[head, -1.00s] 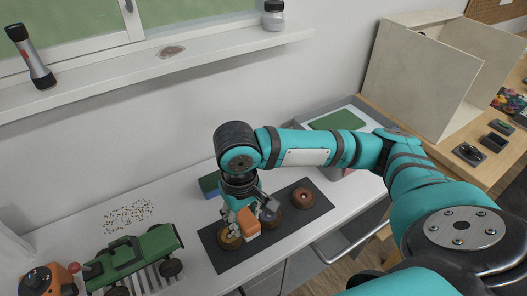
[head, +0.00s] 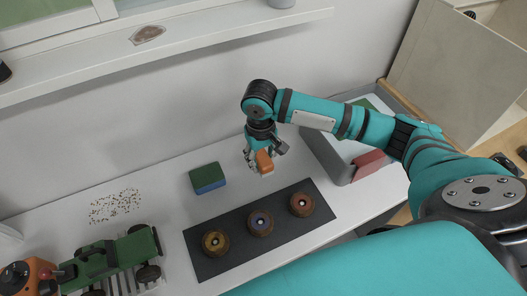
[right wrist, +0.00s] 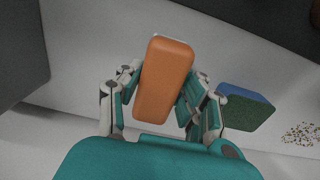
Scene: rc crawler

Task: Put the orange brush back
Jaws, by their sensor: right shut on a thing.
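The orange brush (head: 264,161) is held in my right gripper (head: 258,158), above the white counter behind the dark mat. In the right wrist view the orange brush (right wrist: 164,78) sits between the two fingers of the right gripper (right wrist: 160,95), its smooth orange back facing the camera. Its underside is hidden. My left gripper is not in view.
The dark mat (head: 207,262) bears three round brown pieces with coloured centres. A green and blue sponge (head: 208,178) lies behind it. A green crawler (head: 118,256) stands at left near scattered crumbs (head: 115,206). A grey bin (head: 336,161) and a red piece (head: 367,162) are at right.

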